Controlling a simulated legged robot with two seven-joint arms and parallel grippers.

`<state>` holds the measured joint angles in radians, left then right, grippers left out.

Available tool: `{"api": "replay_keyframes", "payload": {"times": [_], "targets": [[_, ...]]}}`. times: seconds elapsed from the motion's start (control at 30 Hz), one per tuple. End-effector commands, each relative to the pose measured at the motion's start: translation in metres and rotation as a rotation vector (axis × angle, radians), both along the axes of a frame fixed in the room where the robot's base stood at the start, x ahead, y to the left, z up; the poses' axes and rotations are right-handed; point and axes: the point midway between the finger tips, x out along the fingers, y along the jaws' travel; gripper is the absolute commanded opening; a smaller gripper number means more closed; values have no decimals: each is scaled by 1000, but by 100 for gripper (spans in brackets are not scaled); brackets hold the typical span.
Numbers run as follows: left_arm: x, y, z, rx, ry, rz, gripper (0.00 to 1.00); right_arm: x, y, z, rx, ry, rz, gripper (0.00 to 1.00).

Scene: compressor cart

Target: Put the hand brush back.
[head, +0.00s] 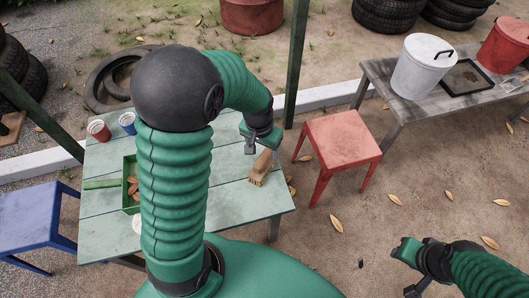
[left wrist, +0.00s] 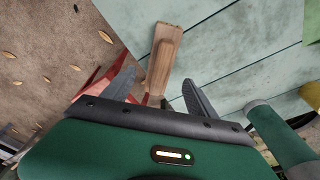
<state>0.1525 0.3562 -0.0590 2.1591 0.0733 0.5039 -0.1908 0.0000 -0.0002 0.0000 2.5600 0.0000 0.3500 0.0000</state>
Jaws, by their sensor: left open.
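The hand brush (head: 262,168), with a wooden handle and pale bristles, lies on the pale green table (head: 225,205) near its right edge. My left gripper (head: 262,149) is open just above the brush's handle end. In the left wrist view, the brush (left wrist: 163,58) shows ahead of and between the two spread fingers (left wrist: 160,92); neither finger appears to touch it. My right gripper (head: 412,272) is at the lower right, over the ground and away from the table; its finger gap is not clear.
A green tray (head: 129,172) with leaves and two cups (head: 99,130) (head: 127,123) stand on the table's left part. A red stool (head: 342,138) is right of the table, a blue stool (head: 28,220) left. A grey bench (head: 412,102) holds a white bucket (head: 422,68).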

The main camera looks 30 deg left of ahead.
Motion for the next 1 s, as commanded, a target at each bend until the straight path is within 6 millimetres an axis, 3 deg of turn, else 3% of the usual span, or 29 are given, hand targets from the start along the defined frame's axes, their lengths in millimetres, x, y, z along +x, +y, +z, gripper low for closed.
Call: {"api": "replay_keyframes", "payload": {"times": [0.03, 0.17, 0.3, 0.43, 1.0], "targets": [[-1, 0, 11, 0, -1, 0, 67, 0, 0, 6, 0, 0, 0, 36], [-6, -6, 22, 0, -6, -5, 67, 0, 0, 8, 0, 0, 0, 36], [-49, -50, 33, 4, -63, -52, 67, 0, 0, 7, 0, 0, 0, 36], [-82, -73, 35, 4, -105, -79, 67, 0, 0, 7, 0, 0, 0, 36], [-84, -74, 34, 3, -107, -78, 67, 0, 0, 7, 0, 0, 0, 36]]}}
